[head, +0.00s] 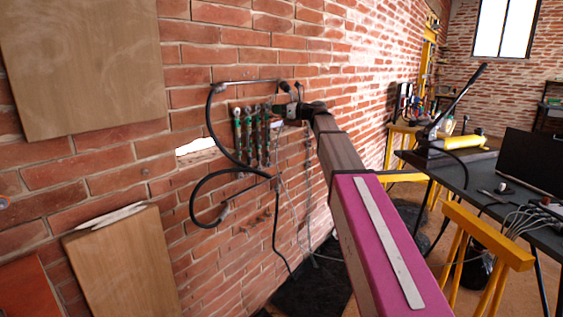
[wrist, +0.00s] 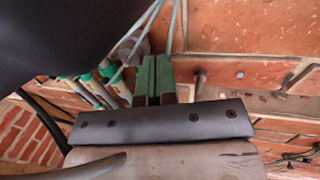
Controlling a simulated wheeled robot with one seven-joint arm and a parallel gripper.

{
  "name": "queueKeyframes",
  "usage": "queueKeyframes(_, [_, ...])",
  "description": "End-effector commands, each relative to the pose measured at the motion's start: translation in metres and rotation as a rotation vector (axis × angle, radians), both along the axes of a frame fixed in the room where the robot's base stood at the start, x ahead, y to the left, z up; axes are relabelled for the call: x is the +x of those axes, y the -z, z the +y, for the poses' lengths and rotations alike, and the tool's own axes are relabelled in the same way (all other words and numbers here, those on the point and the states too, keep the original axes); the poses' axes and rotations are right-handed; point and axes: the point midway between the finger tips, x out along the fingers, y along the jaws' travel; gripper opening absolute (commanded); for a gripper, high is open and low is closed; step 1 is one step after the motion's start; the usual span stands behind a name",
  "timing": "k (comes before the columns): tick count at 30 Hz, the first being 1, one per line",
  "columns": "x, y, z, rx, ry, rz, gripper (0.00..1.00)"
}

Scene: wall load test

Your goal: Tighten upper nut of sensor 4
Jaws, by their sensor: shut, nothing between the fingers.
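Several slim sensors (head: 247,138) with green and pale bodies hang side by side on the brick wall in the head view. In the wrist view green and white sensor parts (wrist: 104,78) show at the left, with thin grey cables or rods. My gripper (wrist: 154,66) has its two green fingers shut together with nothing between them, close to the wall. A round grey part (wrist: 132,48) is just left of the fingertips; I cannot tell if it is a nut. Which sensor is number 4, and its upper nut, I cannot make out. In the head view my wrist is beside the sensors' upper ends.
A black hose (head: 209,118) loops left of the sensors. Bolts (wrist: 200,80) stick out of the wall right of my fingers. Wooden boards (head: 118,258) are at left. A dark table (head: 475,180) on yellow trestles stands at right with a monitor and cables.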

Motion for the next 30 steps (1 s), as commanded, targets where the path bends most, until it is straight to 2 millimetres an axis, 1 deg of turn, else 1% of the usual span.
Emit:
queueKeyframes(5, [-0.006, 0.000, -0.007, 0.000, 0.001, 0.000, 0.00])
queueKeyframes(20, [-0.036, 0.000, -0.045, 0.000, 0.001, -0.001, 0.00])
queueKeyframes(30, [-0.037, -0.002, -0.048, 0.000, 0.001, -0.001, 0.00])
